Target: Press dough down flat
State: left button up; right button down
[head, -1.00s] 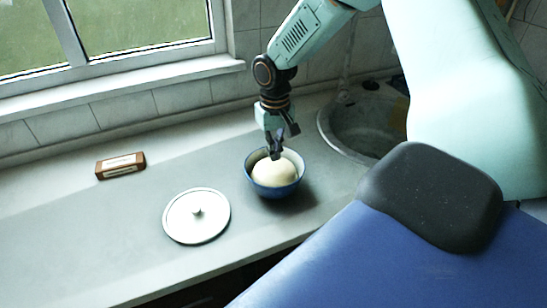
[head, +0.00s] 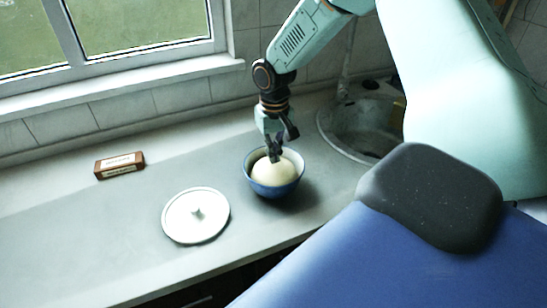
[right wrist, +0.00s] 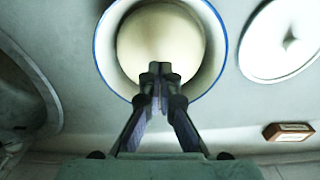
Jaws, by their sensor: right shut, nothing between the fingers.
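A blue bowl (head: 274,191) with a pale inside stands on the counter, and a rounded cream ball of dough (head: 275,172) fills much of it. My right gripper (head: 273,159) points down over the bowl, with its fingertips at the top of the dough. I cannot tell whether they touch or press it. In the right wrist view the shut fingers (right wrist: 160,70) lie over the near part of the dough (right wrist: 160,35), with nothing between them. The bowl's blue rim (right wrist: 97,50) surrounds the dough there. My left gripper is not in view.
A white round lid (head: 196,216) with a knob lies left of the bowl. A small brown box (head: 120,165) lies farther left near the wall. A sink (head: 362,130) is at the right. The counter (head: 90,240) is otherwise clear, below a window.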

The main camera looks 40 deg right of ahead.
aim_at(274, 166)
jog(key=shift+a, duration=0.1)
dwell(0.3)
jog(key=shift+f, duration=0.25)
jog(key=shift+f, duration=0.15)
jog(key=shift+f+b, duration=0.3)
dwell(0.3)
jog(key=shift+f, duration=0.5)
jog(key=shift+f+b, duration=0.7)
jog(key=shift+f, duration=0.5)
dwell(0.6)
jog(key=shift+r, duration=0.15)
notch_tip(274, 166, up, 8)
jog(key=p, duration=0.9)
dwell(0.4)
